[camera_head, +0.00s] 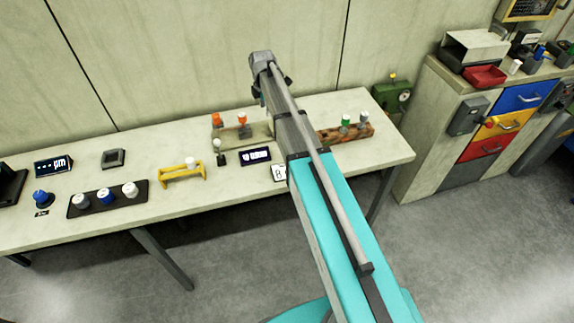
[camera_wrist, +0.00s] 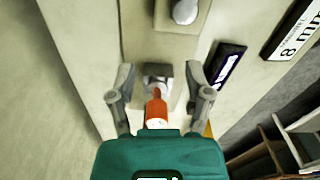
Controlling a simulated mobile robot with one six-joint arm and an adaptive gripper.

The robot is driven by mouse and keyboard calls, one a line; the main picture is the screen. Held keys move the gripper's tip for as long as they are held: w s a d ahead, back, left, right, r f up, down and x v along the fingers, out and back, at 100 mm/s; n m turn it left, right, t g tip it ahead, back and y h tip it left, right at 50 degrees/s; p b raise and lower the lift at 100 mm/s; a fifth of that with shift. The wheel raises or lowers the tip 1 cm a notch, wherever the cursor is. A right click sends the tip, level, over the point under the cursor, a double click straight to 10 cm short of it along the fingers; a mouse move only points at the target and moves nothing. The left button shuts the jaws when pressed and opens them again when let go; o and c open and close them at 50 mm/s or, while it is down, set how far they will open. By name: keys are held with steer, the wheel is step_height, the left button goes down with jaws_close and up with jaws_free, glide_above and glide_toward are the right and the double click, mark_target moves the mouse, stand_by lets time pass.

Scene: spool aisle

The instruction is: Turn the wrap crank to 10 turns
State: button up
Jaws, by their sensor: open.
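I cannot tell for certain which thing is the wrap crank. A green machine (camera_head: 391,97) with a round dial and a yellow top knob stands at the table's back right. An orange-and-white piece (camera_wrist: 156,108) on a grey block shows between the fingers, with no clear contact. In the head view my arm hides most of my gripper.
The pale table (camera_head: 75,222) carries a beige stand (camera_head: 257,133) with orange-topped pieces, a brown rack (camera_head: 345,134), a yellow stand (camera_head: 183,176), a dark tray (camera_head: 92,210) and a small display (camera_head: 255,155). The display also shows in the wrist view (camera_wrist: 228,66). A drawer cabinet (camera_head: 430,140) stands right.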

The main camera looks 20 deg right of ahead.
steer(key=shift+r+p, duration=4.95)
steer(key=shift+r, duration=0.3)
steer(key=s+f+m+b, duration=0.4)
steer(key=s+m, duration=0.2)
steer(key=s, duration=0.3)
steer(key=s+f+m+b, duration=0.4)
steer(key=s+m, duration=0.3)
steer(key=s, duration=0.2)
steer(key=s+f+m+b, duration=0.5)
steer(key=s+m, duration=0.1)
steer(key=s, duration=0.4)
steer(key=shift+s, duration=0.1)
steer(key=shift+s+d+m, duration=0.1)
steer(key=shift+s+m, duration=0.35)
steer(key=shift+m, duration=0.05)
